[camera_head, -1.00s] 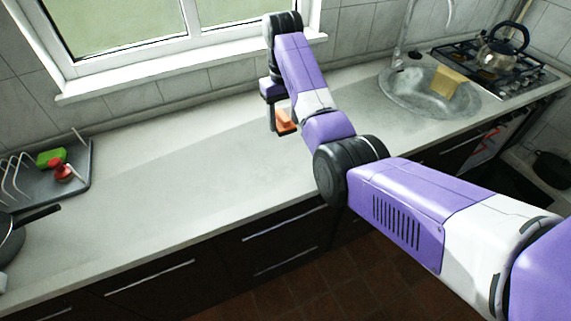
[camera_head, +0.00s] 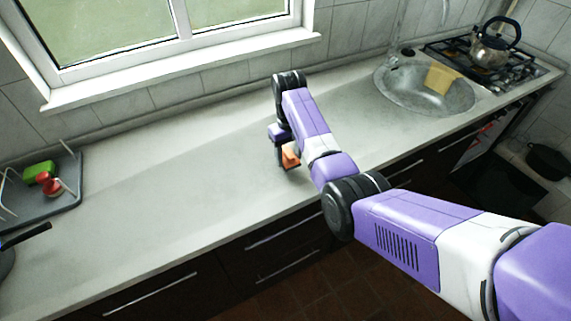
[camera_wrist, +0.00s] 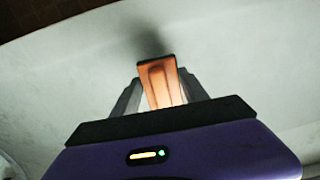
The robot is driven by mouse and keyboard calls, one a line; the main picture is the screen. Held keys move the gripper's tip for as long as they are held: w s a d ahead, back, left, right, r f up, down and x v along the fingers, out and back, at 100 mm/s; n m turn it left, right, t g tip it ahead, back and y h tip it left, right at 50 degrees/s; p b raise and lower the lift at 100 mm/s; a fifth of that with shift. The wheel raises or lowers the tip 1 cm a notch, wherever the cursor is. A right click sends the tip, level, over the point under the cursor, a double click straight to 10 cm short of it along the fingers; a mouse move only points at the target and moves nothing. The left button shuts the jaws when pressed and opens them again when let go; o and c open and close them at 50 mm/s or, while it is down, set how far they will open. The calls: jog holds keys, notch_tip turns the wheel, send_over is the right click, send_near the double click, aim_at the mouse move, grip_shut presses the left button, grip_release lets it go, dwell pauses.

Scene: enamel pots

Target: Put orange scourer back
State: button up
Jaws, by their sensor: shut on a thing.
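The orange scourer (camera_head: 291,155) is held in my gripper (camera_head: 283,159) over the middle of the countertop in the head view. In the wrist view the orange scourer (camera_wrist: 160,82) shows between the two grey fingers of my gripper (camera_wrist: 158,92), which are shut on it. Its far end has a dark edge. A soft shadow lies on the pale counter just beyond it. The exact height above the counter is hard to tell.
A grey drying tray (camera_head: 62,200) with a wire rack, a green sponge (camera_head: 38,171) and a red item (camera_head: 49,184) sits at the left. A round sink (camera_head: 405,95) with a yellow cloth (camera_head: 441,78) and a hob with a kettle (camera_head: 492,45) are at the right. The counter between is clear.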

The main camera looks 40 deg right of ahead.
aim_at(288, 164)
notch_tip(288, 164, down, 4)
jog(key=b, duration=0.3)
jog(key=shift+f, duration=0.2)
jog(key=shift+r, duration=0.1)
jog(key=o, duration=1.3)
